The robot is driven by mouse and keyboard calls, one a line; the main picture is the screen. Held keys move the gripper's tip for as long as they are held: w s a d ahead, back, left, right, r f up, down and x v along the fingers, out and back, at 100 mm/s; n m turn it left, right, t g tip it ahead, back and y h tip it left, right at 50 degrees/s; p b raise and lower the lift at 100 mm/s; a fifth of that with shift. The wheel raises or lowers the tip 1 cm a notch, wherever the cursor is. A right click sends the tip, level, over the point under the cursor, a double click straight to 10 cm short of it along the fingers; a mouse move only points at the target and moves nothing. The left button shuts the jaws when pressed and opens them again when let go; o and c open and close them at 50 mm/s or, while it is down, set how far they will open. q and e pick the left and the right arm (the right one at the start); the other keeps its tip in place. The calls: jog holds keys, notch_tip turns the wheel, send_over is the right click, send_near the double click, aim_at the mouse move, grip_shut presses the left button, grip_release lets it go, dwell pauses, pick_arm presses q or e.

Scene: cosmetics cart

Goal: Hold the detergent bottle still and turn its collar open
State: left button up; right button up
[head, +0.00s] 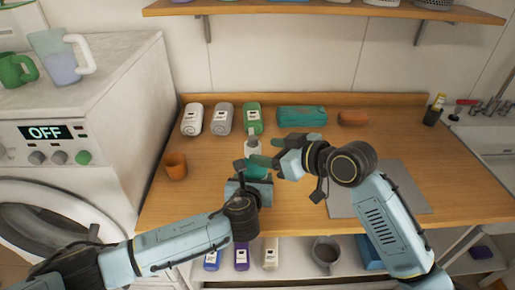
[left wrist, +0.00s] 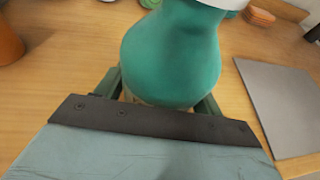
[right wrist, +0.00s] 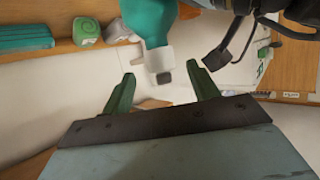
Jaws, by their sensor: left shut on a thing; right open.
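The detergent bottle is teal with a rounded body (left wrist: 172,55) and a white collar (head: 252,148). It stands upright on the wooden counter in the head view. My left gripper (head: 252,178) is shut around the lower body, one finger on each side in the left wrist view. My right gripper (head: 265,152) is open beside the bottle's upper part, coming from the right. In the right wrist view, the white collar (right wrist: 158,62) with its dark tip lies ahead of and between the spread fingers (right wrist: 163,90), with gaps on both sides. Contact is not visible.
An orange cup (head: 176,166) stands left. A grey mat (head: 398,195) lies right. A shelf (head: 330,10) hangs above. Counter between cup and bottle is clear.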

aim_at(259, 149)
jog(key=shift+x, duration=2.15)
jog(key=c, duration=1.3)
